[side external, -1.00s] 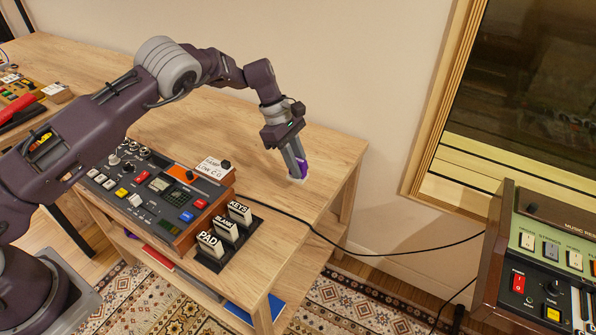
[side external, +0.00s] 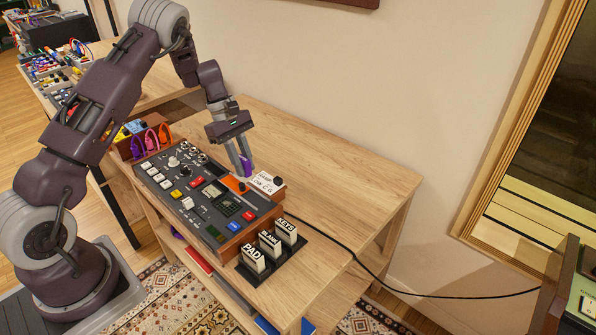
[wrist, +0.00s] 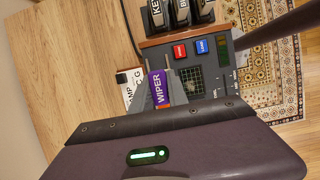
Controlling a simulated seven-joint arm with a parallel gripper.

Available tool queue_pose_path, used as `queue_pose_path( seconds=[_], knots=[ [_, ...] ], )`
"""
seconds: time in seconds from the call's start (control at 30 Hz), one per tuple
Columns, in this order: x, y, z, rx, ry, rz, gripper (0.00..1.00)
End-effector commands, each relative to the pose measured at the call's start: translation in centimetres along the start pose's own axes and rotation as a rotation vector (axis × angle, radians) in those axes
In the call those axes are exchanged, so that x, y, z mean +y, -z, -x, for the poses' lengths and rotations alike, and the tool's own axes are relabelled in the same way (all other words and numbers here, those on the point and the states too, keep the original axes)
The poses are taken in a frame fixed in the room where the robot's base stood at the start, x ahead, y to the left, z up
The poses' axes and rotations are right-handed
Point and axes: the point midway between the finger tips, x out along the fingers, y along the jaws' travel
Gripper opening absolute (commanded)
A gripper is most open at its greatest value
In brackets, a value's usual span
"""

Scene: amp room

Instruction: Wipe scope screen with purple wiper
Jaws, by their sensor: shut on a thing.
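My gripper (side external: 238,165) is shut on the purple wiper (side external: 246,165) and holds it over the back edge of the grey control panel. In the wrist view the wiper (wrist: 160,88) sits between the fingers, its "WIPER" label facing the camera. The scope screen (side external: 229,206) is a dark green gridded square on the panel, near the red and blue buttons. It also shows in the wrist view (wrist: 192,80), just right of the wiper. The wiper looks apart from the screen, but its lower tip is hard to make out.
A white label card (side external: 268,183) stands at the panel's back right. A black rack with KEYS, BLANK and PAD blocks (side external: 268,245) sits right of the panel. A black cable (side external: 350,262) runs off right. The tabletop behind (side external: 330,165) is bare.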

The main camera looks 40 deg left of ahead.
Motion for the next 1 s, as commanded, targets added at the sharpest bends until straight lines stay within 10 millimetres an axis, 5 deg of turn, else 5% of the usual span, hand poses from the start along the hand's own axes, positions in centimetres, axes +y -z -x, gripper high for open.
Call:
queue_pose_path(
  seconds=[0.2, 1.0],
  knots=[
    [-3.5, 2.0, 1.4, -0.019, 0.0, -0.007, 0.0],
    [-3.5, 4.2, -4.1, -0.019, 0.002, -0.007, 0.0]
  ],
)
